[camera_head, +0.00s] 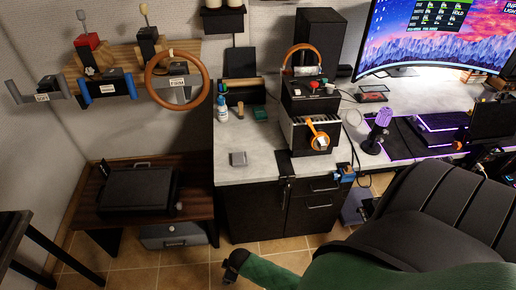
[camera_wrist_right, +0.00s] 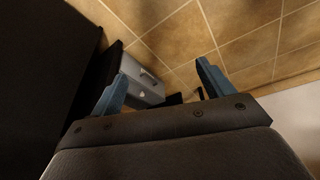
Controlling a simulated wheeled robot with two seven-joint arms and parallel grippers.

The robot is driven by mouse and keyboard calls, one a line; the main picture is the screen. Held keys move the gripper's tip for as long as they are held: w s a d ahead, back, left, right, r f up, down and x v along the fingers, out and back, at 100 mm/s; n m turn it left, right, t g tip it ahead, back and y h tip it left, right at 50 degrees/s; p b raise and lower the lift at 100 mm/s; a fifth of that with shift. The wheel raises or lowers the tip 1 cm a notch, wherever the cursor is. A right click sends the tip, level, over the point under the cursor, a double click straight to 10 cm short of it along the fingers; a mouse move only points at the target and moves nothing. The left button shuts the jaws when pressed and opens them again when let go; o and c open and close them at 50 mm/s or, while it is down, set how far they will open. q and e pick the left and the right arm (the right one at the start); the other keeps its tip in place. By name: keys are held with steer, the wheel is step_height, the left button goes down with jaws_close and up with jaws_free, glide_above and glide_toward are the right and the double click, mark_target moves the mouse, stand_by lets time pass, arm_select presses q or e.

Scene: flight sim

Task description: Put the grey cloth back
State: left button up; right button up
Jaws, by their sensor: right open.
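A small, flat grey square (camera_head: 238,158), which looks like the folded grey cloth, lies on the light grey desktop (camera_head: 232,174) near its front left part. My right gripper (camera_head: 231,268) is low over the tiled floor in front of the desk, well below and apart from the cloth. In the right wrist view my right gripper (camera_wrist_right: 163,82) shows two blue fingers spread apart with nothing between them. The cloth is not seen in that view. My left gripper is in neither view.
A dark low table (camera_head: 110,217) with a black case (camera_head: 137,189) stands left of the desk, with a grey box (camera_head: 174,235) beneath. A black chair (camera_head: 430,215) blocks the right.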

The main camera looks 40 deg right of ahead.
steer(key=s+f+m, duration=0.2)
steer(key=s+f, duration=0.3)
steer(key=s, duration=0.4)
steer(key=s+f+m+g+h, duration=0.1)
steer(key=s+f+m, duration=0.1)
steer(key=s+f, duration=0.4)
steer(key=s, duration=0.3)
steer(key=shift+d+m+g, duration=0.25)
steer(key=shift+m+g, duration=0.05)
steer(key=shift+m, duration=0.1)
